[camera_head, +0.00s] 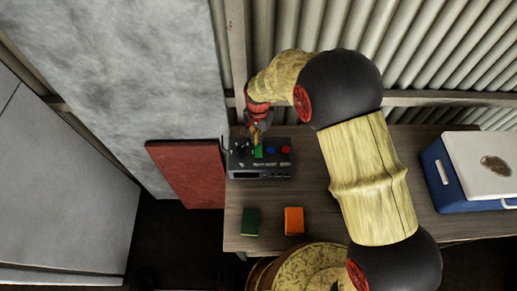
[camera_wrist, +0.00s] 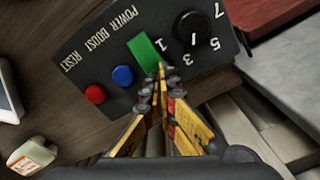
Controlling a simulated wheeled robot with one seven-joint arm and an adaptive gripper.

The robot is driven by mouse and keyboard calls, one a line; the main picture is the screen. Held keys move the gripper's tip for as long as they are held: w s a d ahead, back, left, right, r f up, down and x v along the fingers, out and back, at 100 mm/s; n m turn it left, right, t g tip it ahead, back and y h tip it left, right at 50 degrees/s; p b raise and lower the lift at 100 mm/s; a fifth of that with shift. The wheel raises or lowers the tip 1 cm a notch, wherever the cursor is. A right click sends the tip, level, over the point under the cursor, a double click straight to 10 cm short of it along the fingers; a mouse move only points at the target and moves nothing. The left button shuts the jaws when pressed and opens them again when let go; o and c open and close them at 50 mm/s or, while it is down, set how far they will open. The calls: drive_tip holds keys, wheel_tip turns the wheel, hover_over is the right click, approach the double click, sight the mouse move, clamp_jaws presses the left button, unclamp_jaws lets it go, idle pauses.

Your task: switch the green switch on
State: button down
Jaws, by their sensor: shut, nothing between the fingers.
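A dark control box (camera_head: 247,170) stands on the wooden table, below my arm in the head view. The green switch (camera_head: 258,152) is on its face, and it also shows in the wrist view (camera_wrist: 144,50) as a green rectangular piece. My gripper (camera_head: 257,137) is shut and empty. In the wrist view its fingertips (camera_wrist: 161,68) are right at the lower right end of the green switch; I cannot tell whether they touch it. The switch's on or off position is not clear.
The box also has a blue button (camera_wrist: 122,76), a red button (camera_wrist: 95,94) and a black knob (camera_wrist: 194,29). A green block (camera_head: 250,221) and an orange block (camera_head: 294,220) lie at the table's front. A blue-white cooler (camera_head: 437,178) stands right. A red panel (camera_head: 190,172) is left.

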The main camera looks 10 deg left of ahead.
drive_tip(key=shift+f, duration=0.3)
drive_tip(key=shift+r, duration=0.1)
drive_tip(key=shift+r+p, duration=2)
drive_tip(key=shift+r, duration=1.5)
drive_tip(key=shift+f, duration=0.1)
